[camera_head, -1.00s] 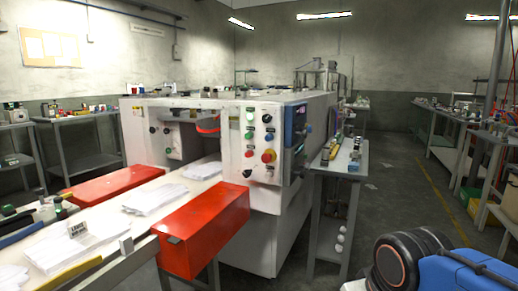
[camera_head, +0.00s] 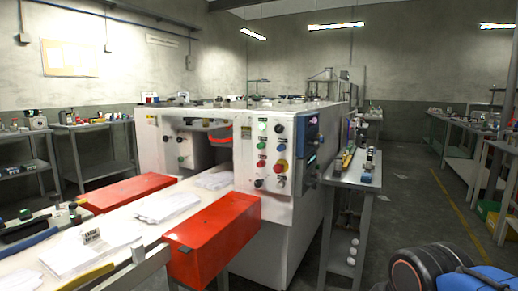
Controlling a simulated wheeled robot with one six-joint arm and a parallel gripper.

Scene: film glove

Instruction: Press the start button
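The white machine (camera_head: 310,190) stands in the middle of the view. Its front control panel (camera_head: 245,160) faces me and carries several buttons and knobs in two columns. A red mushroom button on yellow (camera_head: 281,166) sits lower right. The labels are too small to read, so I cannot tell which is the start button. My gripper is out of view; only a dark and blue part of my arm shows at the bottom right.
A narrow side table (camera_head: 350,178) with small items stands right of the machine. Open floor (camera_head: 405,210) lies further right, before long benches (camera_head: 470,150).

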